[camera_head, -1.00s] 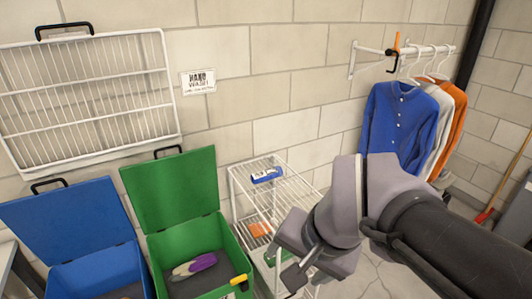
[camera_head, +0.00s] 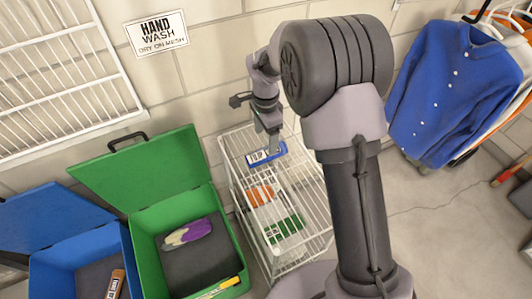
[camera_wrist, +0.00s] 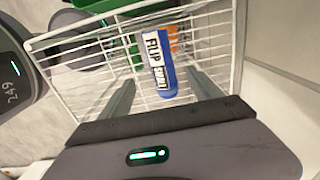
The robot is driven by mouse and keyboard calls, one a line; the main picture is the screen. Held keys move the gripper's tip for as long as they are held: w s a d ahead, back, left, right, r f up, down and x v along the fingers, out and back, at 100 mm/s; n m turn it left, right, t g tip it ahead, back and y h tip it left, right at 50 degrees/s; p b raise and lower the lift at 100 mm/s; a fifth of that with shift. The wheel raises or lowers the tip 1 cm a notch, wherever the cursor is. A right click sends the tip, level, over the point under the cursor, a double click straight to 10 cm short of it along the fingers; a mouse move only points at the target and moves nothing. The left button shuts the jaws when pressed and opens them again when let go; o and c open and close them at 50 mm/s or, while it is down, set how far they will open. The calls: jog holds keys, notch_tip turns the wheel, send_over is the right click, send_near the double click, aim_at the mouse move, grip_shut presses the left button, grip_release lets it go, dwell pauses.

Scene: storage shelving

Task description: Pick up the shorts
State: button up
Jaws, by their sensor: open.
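I cannot tell for sure which thing is the shorts. The fingers seem clear of the item; the height gap is hard to judge.
An orange item (camera_head: 260,195) and a green item (camera_head: 284,229) lie lower in the rack. Left of it stand an open green bin (camera_head: 150,250) with a purple and cream item (camera_head: 188,232), and an open blue bin (camera_head: 45,268). A blue shirt (camera_head: 443,85) hangs at right.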

aim_at(266, 150)
jog(key=f+b, duration=0.1)
jog(key=f, duration=0.1)
jog(key=f+b, duration=0.1)
jog(key=f, duration=0.2)
jog(key=f+b, duration=0.1)
jog(key=f, duration=0.2)
jog(key=shift+w, duration=0.35)
jog(key=shift+c, duration=1.1)
jog(key=c, duration=1.3)
jog(key=shift+c, duration=0.2)
jog(key=shift+r, duration=0.15)
jog(key=shift+r, duration=0.3)
jog(key=r+p, duration=0.2)
jog(key=r, duration=0.1)
jog(key=shift+s+r, duration=0.15)
jog(key=shift+s, duration=0.05)
jog(key=s, duration=0.5)
jog(key=s+p, duration=0.1)
jog(key=s, duration=0.4)
jog(key=s+r+p, duration=0.1)
jog(key=s, duration=0.4)
jog(key=shift+s+d, duration=0.1)
jog(key=shift+s, duration=0.25)
